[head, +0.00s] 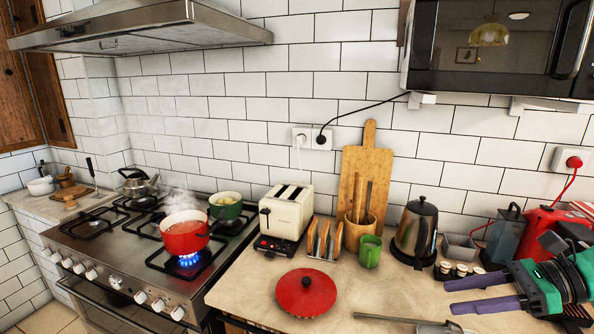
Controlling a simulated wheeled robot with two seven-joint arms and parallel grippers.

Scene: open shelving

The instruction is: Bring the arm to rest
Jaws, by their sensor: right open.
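My right gripper (451,297) comes in from the right edge, with two purple fingers on a green and black body. Its fingers point left over the right part of the counter (372,293). They are apart, with only bare counter showing between them, so it is open and empty. The rest of my right arm is mostly cut off by the picture edge. My left gripper is not in view.
A red lid (306,290) and a ladle (408,321) lie on the counter. Small jars (460,270) and a kettle (415,233) stand behind the gripper. A steaming red pot (184,236) sits over a lit burner at left.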

